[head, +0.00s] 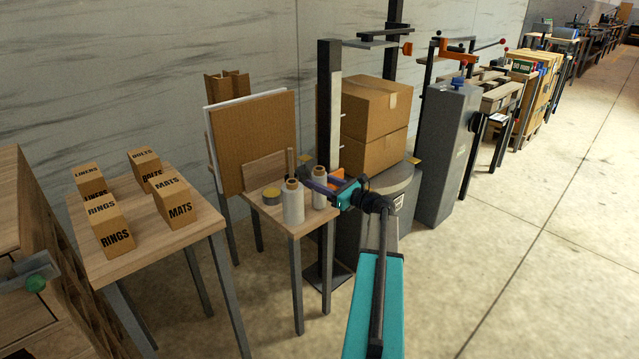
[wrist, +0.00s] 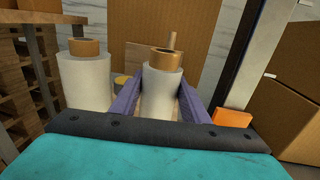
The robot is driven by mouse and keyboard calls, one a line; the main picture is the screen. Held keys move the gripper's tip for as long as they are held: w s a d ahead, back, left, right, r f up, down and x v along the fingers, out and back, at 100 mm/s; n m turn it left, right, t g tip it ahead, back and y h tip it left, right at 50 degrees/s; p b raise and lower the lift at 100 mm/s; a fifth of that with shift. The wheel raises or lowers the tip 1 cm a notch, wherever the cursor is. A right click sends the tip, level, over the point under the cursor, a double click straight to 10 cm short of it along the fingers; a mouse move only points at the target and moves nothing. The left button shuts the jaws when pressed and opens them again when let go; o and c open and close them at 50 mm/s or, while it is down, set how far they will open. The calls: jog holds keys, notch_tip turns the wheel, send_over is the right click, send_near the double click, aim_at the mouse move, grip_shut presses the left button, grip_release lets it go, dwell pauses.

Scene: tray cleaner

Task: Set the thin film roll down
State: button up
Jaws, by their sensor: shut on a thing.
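The thin film roll (head: 319,195), white film on a brown core, stands upright between the purple fingers of my gripper (head: 316,184). In the wrist view the roll (wrist: 162,90) is in the middle, with a finger of my gripper (wrist: 158,98) against each side. The roll is over the right part of the small wooden table (head: 290,228); its base looks at or very near the top, and I cannot tell whether it touches. A thicker film roll (head: 293,204) stands just left of it, apart, and also shows in the wrist view (wrist: 84,82).
A yellowish tape roll (head: 272,197) and an upright wooden peg (head: 290,160) are on the same table. A dark post (head: 329,110) and stacked cartons (head: 372,110) stand behind my gripper. Labelled boxes (head: 172,200) sit on a table to the left.

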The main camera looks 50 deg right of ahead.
jog(key=o, duration=1.3)
jog(key=shift+f, duration=0.1)
jog(key=s, duration=0.8)
jog(key=s+d+p, duration=0.1)
jog(key=s, duration=0.3)
